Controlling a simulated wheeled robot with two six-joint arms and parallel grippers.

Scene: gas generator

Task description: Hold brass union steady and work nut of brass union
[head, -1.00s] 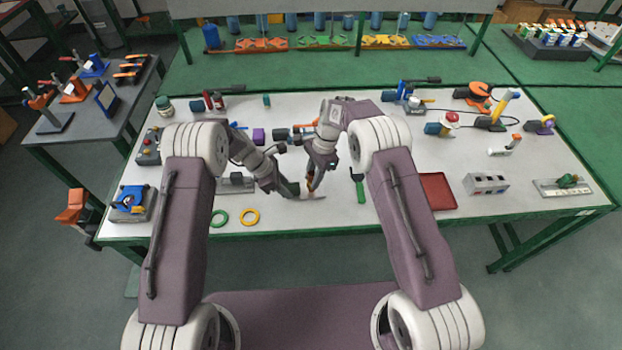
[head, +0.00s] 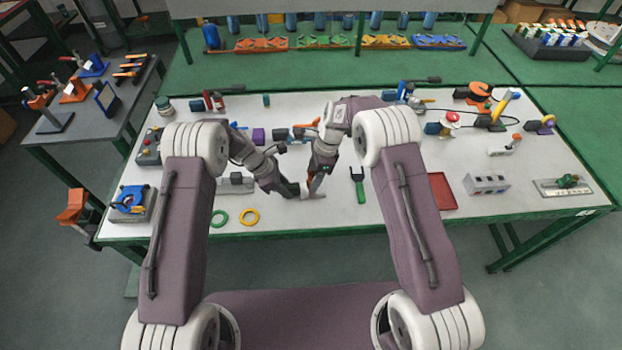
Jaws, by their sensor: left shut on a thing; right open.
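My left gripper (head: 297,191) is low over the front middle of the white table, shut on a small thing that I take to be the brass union. The union is too small and too covered by the grippers to make out clearly. My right gripper (head: 314,188) is open and points down right beside the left gripper's tip, from the right. I cannot tell whether its fingers touch the union or surround its nut.
A green-handled fork-shaped tool (head: 359,186) lies just right of the grippers, with a red tray (head: 442,191) beyond it. A green ring (head: 219,217) and a yellow ring (head: 250,216) lie at the front left. The table's front strip between is clear.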

